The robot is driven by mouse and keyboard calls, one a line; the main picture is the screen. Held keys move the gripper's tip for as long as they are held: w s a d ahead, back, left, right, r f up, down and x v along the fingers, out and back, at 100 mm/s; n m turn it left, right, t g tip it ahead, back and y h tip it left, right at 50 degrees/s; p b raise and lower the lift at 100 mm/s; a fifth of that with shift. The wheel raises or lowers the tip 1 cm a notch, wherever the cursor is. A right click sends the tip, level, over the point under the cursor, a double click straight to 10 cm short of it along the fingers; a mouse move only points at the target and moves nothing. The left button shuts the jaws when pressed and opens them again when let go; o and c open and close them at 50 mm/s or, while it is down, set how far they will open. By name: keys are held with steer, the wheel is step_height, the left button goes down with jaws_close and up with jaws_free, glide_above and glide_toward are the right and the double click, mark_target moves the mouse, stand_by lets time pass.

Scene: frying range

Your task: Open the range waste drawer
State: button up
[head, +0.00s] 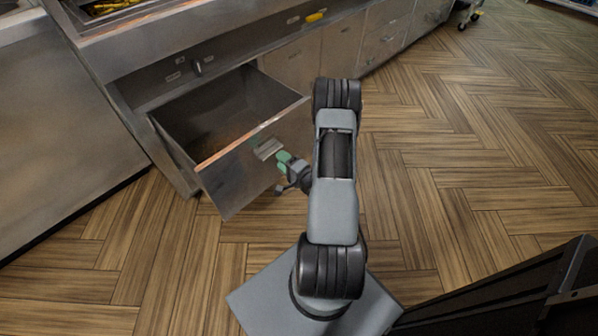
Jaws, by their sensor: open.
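The range waste drawer (235,165) is a deep metal drawer, pulled well out from the front of the range in the head view. Its inside shows and looks empty where I can see it. A pale handle (268,149) sits near the top of its front panel. My gripper (284,166), with green fingertips, is open just in front of and below the handle. I cannot tell whether a fingertip touches the handle or the panel. My arm covers part of the floor and cabinets behind it.
The metal range (180,50) runs along the upper left, with a knob (197,66) and a yellow item (315,17) on its front. More closed cabinets (342,42) continue to the right. A dark object (510,300) stands at lower right. The wood floor (470,150) on the right is clear.

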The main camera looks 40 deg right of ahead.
steer(key=s+d+p, duration=0.1)
steer(key=s, duration=0.8)
steer(key=shift+s, duration=0.35)
steer(key=w+r+n+g+h+p, duration=0.25)
steer(key=r+n+p, duration=0.2)
steer(key=r, duration=0.45)
steer(key=w+a+r+n+g+h+p, duration=0.1)
steer(key=w+r+n+g+p, duration=0.25)
steer(key=r+p, duration=0.45)
steer(key=w+r+n+g+h+p, duration=0.1)
steer(key=w+r+n+g+p, duration=0.25)
steer(key=r, duration=0.75)
steer(key=s+a+r+n+g+y+p, duration=0.1)
steer(key=s+a+r+n+g+p, duration=0.1)
steer(key=s+a+r+p, duration=0.3)
steer(key=s+a+r+n+g+y+p, duration=0.1)
steer(key=s+a+r+n+g+p, duration=0.1)
steer(key=s+a+r+p, duration=0.3)
steer(key=s+a+r, duration=0.1)
steer(key=a+r, duration=0.2)
steer(key=r, duration=0.3)
steer(key=s+a+r+n, duration=0.1)
steer(key=s+a+r, duration=0.1)
steer(key=a+r, duration=0.2)
step_height(320, 180, up, 2)
steer(key=shift+s+r+g, duration=0.15)
steer(key=shift+r+g, duration=0.1)
steer(key=shift+g, duration=0.1)
